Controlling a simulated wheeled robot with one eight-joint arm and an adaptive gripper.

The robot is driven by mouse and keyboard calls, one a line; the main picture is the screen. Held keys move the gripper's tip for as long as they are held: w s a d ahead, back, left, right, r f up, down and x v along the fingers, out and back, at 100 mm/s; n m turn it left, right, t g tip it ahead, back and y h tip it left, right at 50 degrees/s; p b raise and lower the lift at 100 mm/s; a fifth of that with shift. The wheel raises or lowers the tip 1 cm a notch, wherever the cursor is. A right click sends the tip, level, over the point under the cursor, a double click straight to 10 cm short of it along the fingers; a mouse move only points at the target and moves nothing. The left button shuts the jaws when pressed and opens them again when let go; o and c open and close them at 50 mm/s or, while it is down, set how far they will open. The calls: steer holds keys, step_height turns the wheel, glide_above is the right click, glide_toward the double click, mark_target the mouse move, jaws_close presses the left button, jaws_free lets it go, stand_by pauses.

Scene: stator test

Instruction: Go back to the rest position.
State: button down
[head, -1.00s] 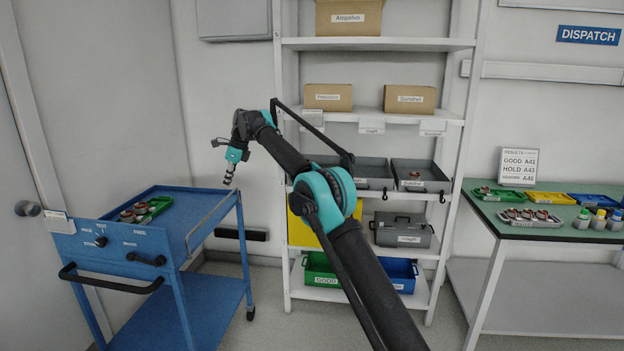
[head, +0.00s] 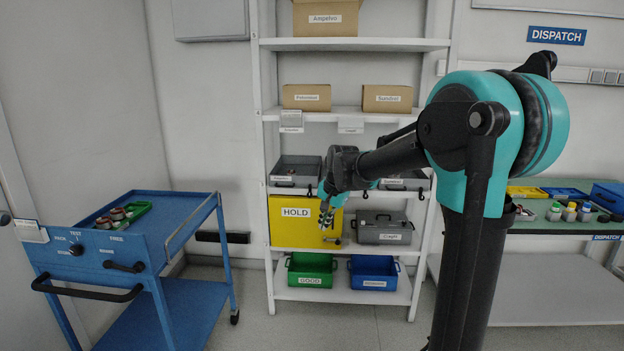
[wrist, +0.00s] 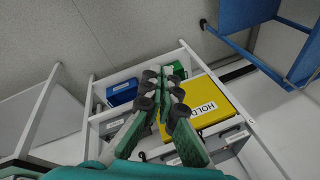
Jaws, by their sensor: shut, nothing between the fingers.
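My gripper (head: 326,216) hangs in the head view in front of the shelf rack, its tip over the right part of the yellow HOLD bin (head: 292,238). It holds nothing. In the wrist view my gripper (wrist: 165,75) has its fingers together, pointing towards the rack, with the yellow HOLD bin (wrist: 222,110) close to its right in the picture.
A blue cart (head: 150,262) with a green tray (head: 128,216) stands at left. The white rack (head: 345,297) holds a green GOOD bin (head: 311,270), a blue bin (head: 373,273), grey boxes and cardboard boxes. The dispatch table (head: 575,228) is at right. Floor between cart and rack is clear.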

steer(key=s+d+f+n, duration=0.2)
steer(key=s+d+f, duration=0.3)
steer(key=s, duration=0.4)
steer(key=s+d+f+n+h, duration=0.1)
steer(key=s+d+f, duration=0.4)
steer(key=s, duration=0.5)
steer(key=s+d+f+n+h, duration=0.1)
steer(key=s+d+f+n, duration=0.2)
steer(key=s, duration=0.6)
step_height(320, 180, down, 2)
steer(key=shift+s+d+f+n+t, duration=0.15)
steer(key=shift+d+f+n+t, duration=0.2)
steer(key=shift+d, duration=0.7)
steer(key=shift+r, duration=0.1)
